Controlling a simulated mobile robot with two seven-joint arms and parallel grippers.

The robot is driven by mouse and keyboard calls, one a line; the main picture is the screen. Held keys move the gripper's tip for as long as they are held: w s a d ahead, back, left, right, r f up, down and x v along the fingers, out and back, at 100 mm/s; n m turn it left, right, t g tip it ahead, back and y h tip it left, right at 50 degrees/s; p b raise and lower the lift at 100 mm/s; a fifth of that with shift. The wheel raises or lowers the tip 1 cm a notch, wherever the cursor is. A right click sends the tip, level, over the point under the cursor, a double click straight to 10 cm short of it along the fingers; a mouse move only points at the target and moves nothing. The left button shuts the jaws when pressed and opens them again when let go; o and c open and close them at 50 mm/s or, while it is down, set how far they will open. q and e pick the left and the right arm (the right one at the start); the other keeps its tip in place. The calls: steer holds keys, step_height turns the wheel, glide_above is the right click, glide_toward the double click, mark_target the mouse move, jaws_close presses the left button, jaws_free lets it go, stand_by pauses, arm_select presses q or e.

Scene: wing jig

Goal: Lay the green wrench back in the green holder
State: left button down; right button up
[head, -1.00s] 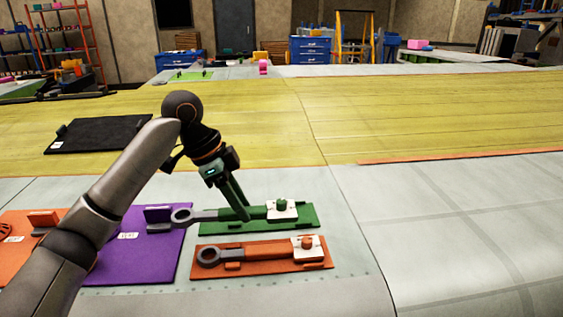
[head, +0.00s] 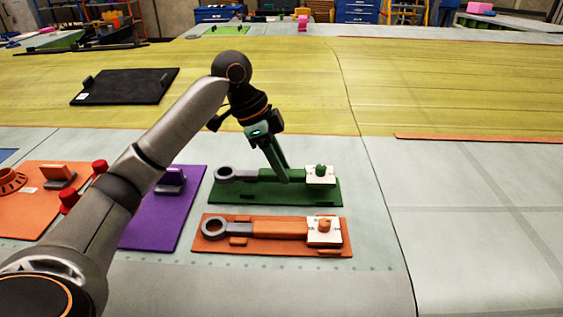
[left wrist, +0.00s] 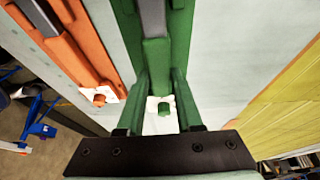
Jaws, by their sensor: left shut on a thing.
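The green wrench (head: 241,175) has a grey ring end on the left and a green handle on the right. My left gripper (head: 284,176) is shut on its handle, pointing down. The wrench is over the green holder (head: 270,195), a flat green board with a white label and green knob at its right end. The ring seems slightly above the board; the exact gap is unclear. In the left wrist view the handle (left wrist: 156,62) runs between the fingers, in line with the white label (left wrist: 153,123). My right gripper is not in view.
An orange holder (head: 203,246) with an orange-handled wrench (head: 270,229) lies just in front. A purple board (head: 183,215) and an orange board (head: 30,215) are to the left, partly behind my arm. A black tray (head: 125,88) lies farther back. The grey surface to the right is clear.

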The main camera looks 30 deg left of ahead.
arm_select(q)
steer(key=shift+f+b, duration=0.55)
steer(key=shift+f, duration=0.2)
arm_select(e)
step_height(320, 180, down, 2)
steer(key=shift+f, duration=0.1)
arm_select(q)
steer(key=shift+r, duration=0.1)
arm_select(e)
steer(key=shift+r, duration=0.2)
arm_select(q)
steer(key=shift+p, duration=0.7)
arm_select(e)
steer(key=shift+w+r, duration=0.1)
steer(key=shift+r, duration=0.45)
arm_select(q)
steer(key=shift+f, duration=0.65)
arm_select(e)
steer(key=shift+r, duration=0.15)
arm_select(q)
steer(key=shift+c, duration=2.4)
jaws_free()
steer(key=shift+f, duration=0.1)
